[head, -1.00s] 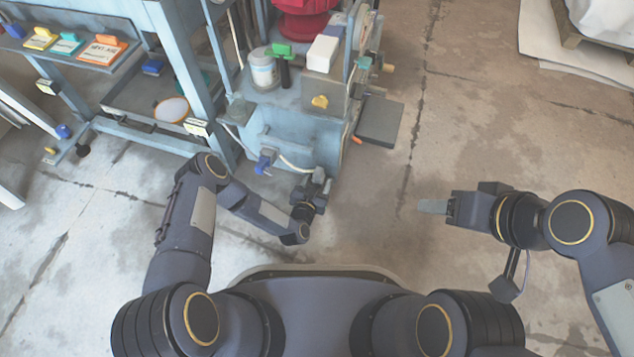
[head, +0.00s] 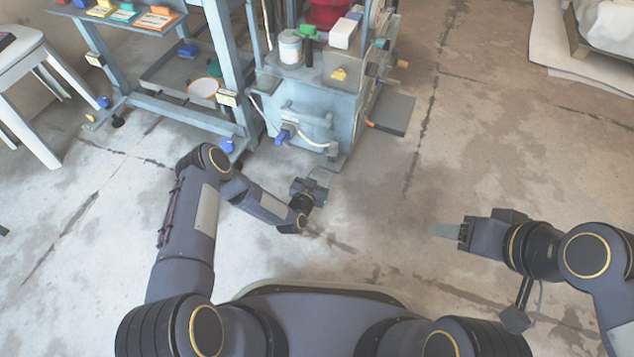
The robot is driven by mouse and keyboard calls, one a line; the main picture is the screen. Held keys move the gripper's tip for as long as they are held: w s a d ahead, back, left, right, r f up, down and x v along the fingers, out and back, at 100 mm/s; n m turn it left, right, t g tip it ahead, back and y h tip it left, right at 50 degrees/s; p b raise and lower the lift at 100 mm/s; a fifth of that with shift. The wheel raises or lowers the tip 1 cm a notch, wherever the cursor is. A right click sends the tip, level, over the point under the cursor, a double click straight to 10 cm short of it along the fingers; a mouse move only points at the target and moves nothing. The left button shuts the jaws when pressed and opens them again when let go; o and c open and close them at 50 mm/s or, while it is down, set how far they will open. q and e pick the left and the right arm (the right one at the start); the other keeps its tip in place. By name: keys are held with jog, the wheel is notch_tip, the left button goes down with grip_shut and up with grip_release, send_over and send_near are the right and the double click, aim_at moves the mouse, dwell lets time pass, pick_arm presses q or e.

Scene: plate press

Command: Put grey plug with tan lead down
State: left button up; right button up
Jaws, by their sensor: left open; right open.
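No grey plug can be made out for certain. A pale tan lead (head: 312,144) runs along the lower front of the blue-grey press (head: 318,105), from a blue fitting (head: 286,134) toward the right corner. A small pale end (head: 333,150) shows there, too small to identify. My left gripper (head: 319,186) is open, low in front of the press and apart from it, with nothing seen in it. My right gripper (head: 445,231) is open and empty over bare floor at the right.
A blue-grey rack (head: 215,65) with coloured tags stands left of the press. A white stool (head: 30,60) is at the far left. A dark flat pedal or plate (head: 391,114) juts from the press's right side. The floor in front and at the right is clear.

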pick_arm(q)
jog(key=w+a+r+g, duration=0.15)
jog(key=a+r, duration=0.25)
jog(key=r, duration=0.5)
jog(key=w+a+r+g, duration=0.1)
jog(key=w+a+r, duration=0.2)
jog(key=a+r, duration=0.35)
jog(key=s+a+r+n+g+y, duration=0.1)
jog(key=s+a+r, duration=0.15)
jog(key=r, duration=0.45)
jog(key=s+a+r+g, duration=0.1)
jog(key=s+a+r, duration=0.15)
jog(key=r, duration=0.55)
jog(key=s+a+r+n+g+y, duration=0.1)
jog(key=s+a+r, duration=0.1)
jog(key=s+r, duration=0.5)
jog(key=s+a+r+n+g, duration=0.1)
jog(key=s+r+n, duration=0.15)
jog(key=s, duration=0.85)
jog(key=s+d+n+g+h, duration=0.1)
jog(key=s+g, duration=0.1)
jog(key=s, duration=1.5)
jog(key=shift+s+d+r, duration=0.25)
jog(key=shift+s+d, duration=0.15)
jog(key=shift+n, duration=0.25)
